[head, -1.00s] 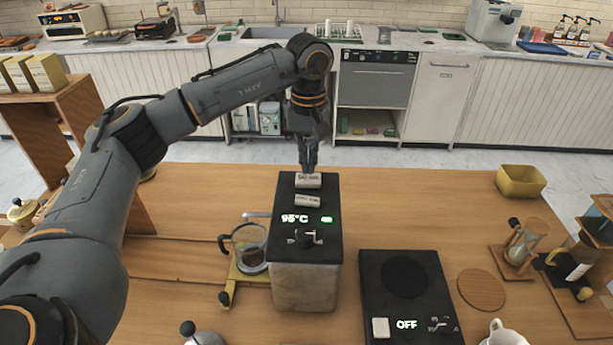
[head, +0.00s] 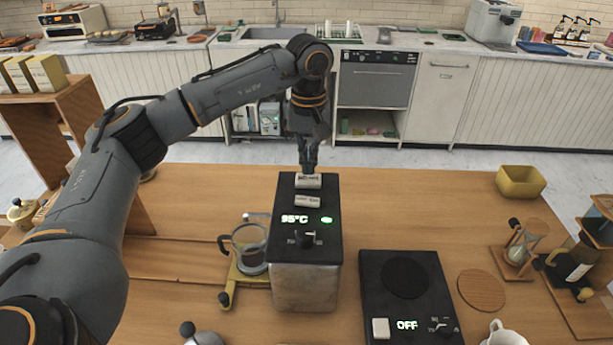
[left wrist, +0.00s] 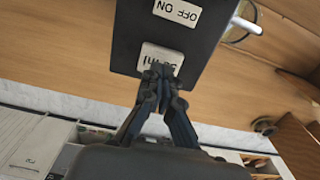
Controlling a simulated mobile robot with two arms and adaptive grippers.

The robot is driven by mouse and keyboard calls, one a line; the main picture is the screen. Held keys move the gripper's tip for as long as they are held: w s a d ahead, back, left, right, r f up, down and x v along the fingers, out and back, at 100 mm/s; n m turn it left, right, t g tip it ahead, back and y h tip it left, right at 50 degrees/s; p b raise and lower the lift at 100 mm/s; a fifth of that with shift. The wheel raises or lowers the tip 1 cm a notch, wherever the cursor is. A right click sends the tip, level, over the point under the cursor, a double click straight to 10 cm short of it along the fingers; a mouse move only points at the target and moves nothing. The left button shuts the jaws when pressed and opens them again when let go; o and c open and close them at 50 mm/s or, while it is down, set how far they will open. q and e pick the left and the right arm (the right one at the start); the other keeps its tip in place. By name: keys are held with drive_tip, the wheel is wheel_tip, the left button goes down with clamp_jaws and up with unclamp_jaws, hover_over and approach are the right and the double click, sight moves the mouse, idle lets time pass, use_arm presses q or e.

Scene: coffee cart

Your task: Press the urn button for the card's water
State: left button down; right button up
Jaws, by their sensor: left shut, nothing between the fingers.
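The urn (head: 305,285) is a metal box with a black top on the wooden counter, showing 95°C and a green light. Two white buttons are on its top. The far button (head: 308,182) has lettering ending in "ml" in the left wrist view (left wrist: 160,58); its number is unclear. My right gripper and the card are out of view.
A glass carafe (head: 250,262) stands close left of the urn. A black scale (head: 408,335) reading OFF lies to the right, beside a round coaster (head: 482,290). An hourglass timer (head: 522,245) and a yellow bin (head: 520,181) stand farther right. The counter right of the urn's far end is clear.

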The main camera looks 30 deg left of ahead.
use_arm(q)
drive_tip(key=shift+f+b, duration=0.75)
drive_tip(key=shift+f, duration=0.45)
drive_tip(key=shift+r, duration=0.1)
drive_tip(key=shift+r+p, duration=0.8)
drive_tip(key=shift+r, duration=0.3)
drive_tip(key=shift+f+b, duration=0.85)
drive_tip(key=shift+f, duration=0.3)
idle(1.2)
drive_tip(key=shift+r, duration=0.15)
drive_tip(key=shift+r+p, duration=0.8)
drive_tip(key=shift+r, duration=0.2)
drive_tip(key=shift+f+b, duration=0.65)
drive_tip(key=shift+f, duration=0.25)
idle(1.2)
